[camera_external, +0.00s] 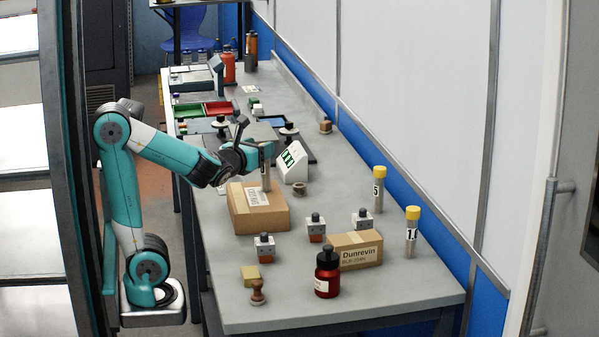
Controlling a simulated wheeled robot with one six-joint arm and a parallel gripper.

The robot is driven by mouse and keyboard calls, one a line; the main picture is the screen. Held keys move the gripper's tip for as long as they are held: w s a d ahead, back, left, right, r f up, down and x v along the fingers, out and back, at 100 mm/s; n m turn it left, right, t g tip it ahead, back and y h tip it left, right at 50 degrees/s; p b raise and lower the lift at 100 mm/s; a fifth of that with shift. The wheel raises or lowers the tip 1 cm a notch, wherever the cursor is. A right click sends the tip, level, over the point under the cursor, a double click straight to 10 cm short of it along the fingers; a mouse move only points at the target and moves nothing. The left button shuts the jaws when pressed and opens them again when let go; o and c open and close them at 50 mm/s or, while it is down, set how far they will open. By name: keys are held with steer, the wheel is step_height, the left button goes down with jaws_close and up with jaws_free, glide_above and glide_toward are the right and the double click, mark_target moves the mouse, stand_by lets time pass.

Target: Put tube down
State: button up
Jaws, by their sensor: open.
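My gripper (264,152) is over the far end of a brown cardboard box (262,218) on the bench, with its jaws open. A slim grey tube-like shape (266,178) is upright directly below it, its lower end at the box top. Its upper end is hidden by my gripper, and I cannot tell whether it touches the box. Two grey tubes with yellow caps stand upright on the right side of the bench: one labelled 5 (378,194), and one nearer the front (411,235) whose label is hard to read.
A white labelled stand (292,163) and a grey ring (299,189) are near my gripper. The front right bench corner (410,293) is clear.

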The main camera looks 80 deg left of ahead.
step_height(320, 180, up, 3)
steer(key=shift+f+p, duration=0.2)
steer(key=shift+p, duration=0.2)
